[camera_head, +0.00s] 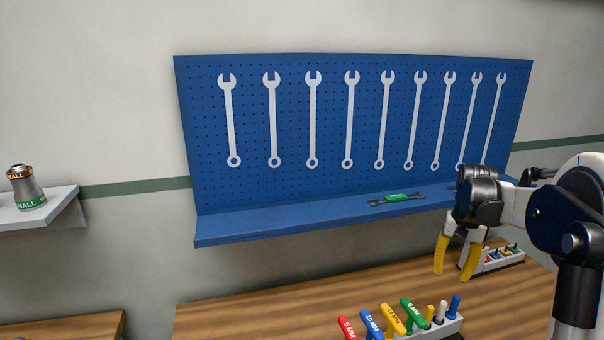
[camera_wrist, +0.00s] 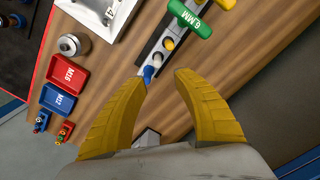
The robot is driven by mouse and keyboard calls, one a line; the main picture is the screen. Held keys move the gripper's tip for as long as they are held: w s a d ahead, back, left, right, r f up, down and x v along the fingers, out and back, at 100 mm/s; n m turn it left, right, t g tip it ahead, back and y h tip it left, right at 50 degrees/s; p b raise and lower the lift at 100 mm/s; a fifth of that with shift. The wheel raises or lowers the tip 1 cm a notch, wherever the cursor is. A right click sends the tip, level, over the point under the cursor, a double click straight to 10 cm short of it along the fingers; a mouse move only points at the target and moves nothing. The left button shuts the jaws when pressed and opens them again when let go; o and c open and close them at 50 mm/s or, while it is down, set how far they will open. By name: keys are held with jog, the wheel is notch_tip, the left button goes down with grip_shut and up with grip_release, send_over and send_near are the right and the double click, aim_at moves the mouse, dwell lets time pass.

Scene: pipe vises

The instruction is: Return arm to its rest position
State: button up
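My gripper (camera_head: 457,258) is at the right of the head view, above the wooden workbench (camera_head: 240,310) and in front of the blue pegboard. Its yellow fingers point down. In the wrist view the two yellow fingers (camera_wrist: 161,85) are spread apart. Nothing shows held between them. A holder with a green 6 MM handle (camera_wrist: 196,18) and round-tipped tools lies beyond the fingertips. My arm shows at the right edge of the head view.
The blue pegboard (camera_head: 375,180) shows several wrench shapes; a green-marked wrench (camera_head: 397,198) lies on its ledge. A coloured hex-key holder (camera_head: 440,325) stands on the bench. Red (camera_wrist: 67,72) and blue (camera_wrist: 57,101) trays show in the wrist view. A small can (camera_head: 25,188) sits on the left shelf.

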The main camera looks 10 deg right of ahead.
jog(key=s+a+r+n+t+b, duration=0.1)
jog(key=s+a+r+n+t, duration=0.2)
jog(key=a, duration=0.5)
jog(key=s+a+r+b, duration=0.2)
jog(key=s+a, duration=0.3)
jog(key=a, duration=0.3)
jog(key=s+a+f+n+t+b, duration=0.1)
jog(key=s+a+f+n+t, duration=0.2)
jog(key=s+a, duration=0.7)
notch_tip(320, 180, down, 2)
jog(key=shift+s+a+f+n+t+b, duration=0.15)
jog(key=shift+s+n+t+b, duration=0.35)
jog(key=shift+s, duration=0.45)
